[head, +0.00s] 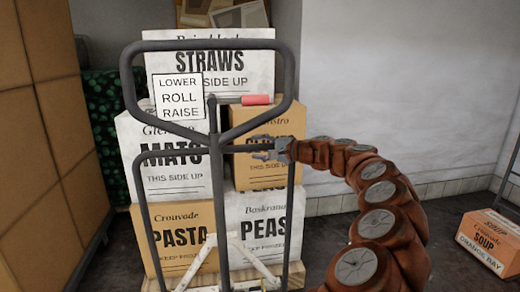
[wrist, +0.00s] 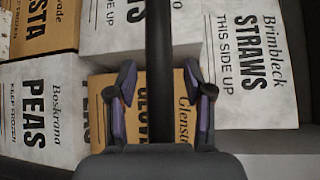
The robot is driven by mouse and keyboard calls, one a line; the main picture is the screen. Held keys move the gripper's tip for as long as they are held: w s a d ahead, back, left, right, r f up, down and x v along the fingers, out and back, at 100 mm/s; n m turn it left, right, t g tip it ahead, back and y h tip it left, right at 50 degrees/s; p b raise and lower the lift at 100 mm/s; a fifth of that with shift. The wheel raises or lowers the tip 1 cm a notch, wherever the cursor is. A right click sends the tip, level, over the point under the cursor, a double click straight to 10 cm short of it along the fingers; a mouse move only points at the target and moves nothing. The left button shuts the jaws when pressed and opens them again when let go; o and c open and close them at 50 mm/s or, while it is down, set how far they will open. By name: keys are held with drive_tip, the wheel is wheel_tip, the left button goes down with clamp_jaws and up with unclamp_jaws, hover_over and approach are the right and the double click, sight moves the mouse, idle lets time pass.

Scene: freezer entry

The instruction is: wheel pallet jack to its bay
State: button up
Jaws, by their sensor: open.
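The pallet jack (head: 215,180) stands upright in front of me in the head view, with a dark tubular handle loop (head: 127,75), a red grip (head: 256,100) and a "LOWER ROLL RAISE" sign (head: 177,97). Its load is stacked cartons: STRAWS (head: 222,62) on top, MATS (head: 175,165) mid-left, PASTA (head: 178,240) and PEAS (head: 262,225) low. My gripper (head: 264,152) is open at the right of the frame, by its crossbar. In the wrist view, a dark bar (wrist: 159,50) runs between the open fingers (wrist: 158,78); contact cannot be told. The jack's wheels and the bay are not in view.
A tall stack of brown cartons (head: 40,130) stands close at the left. A SOUP carton (head: 487,243) sits on the floor at the far right. A pale wall (head: 400,80) closes the back. Some dark floor (head: 450,225) is free at the right.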

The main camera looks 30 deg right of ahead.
clamp_jaws()
idle(0.4)
